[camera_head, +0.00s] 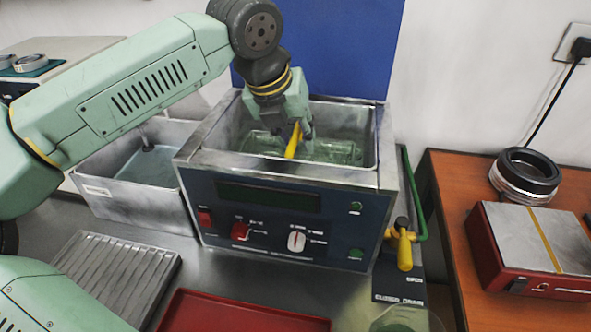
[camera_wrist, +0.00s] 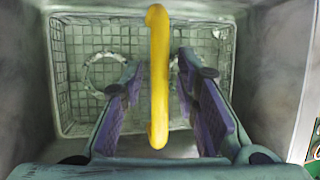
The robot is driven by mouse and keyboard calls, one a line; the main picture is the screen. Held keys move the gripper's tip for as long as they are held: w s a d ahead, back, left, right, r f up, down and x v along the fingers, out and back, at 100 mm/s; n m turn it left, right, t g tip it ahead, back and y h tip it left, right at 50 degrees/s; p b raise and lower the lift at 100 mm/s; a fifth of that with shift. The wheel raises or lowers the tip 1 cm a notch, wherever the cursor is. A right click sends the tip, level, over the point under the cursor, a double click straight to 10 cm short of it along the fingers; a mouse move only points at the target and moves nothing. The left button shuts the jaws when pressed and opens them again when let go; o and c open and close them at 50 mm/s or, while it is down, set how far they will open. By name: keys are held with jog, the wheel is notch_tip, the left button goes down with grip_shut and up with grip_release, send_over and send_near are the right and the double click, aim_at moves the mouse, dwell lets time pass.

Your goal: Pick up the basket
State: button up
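The wire-mesh basket (camera_wrist: 88,40) sits inside the tank of the blue-fronted cleaner. It also shows low in the tank in the head view (camera_head: 345,152). Its yellow handle (camera_wrist: 158,75) stands up above it and shows in the head view too (camera_head: 293,141). My gripper (camera_wrist: 160,75) is open, pointing down into the tank, with one purple-padded finger on each side of the handle. Gaps show between the handle and both pads. In the head view my gripper (camera_head: 299,128) is at the handle and partly covers it. Ring outlines (camera_wrist: 88,82) show in the basket.
The tank walls (camera_head: 376,150) surround the basket closely. A blue panel (camera_head: 340,45) rises behind. A second metal tank (camera_head: 95,190) stands left, with a ribbed tray (camera_head: 115,270) and red tray (camera_head: 240,315) in front. A yellow-handled drain valve (camera_head: 404,250) is at right.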

grip_shut()
dwell(0.8)
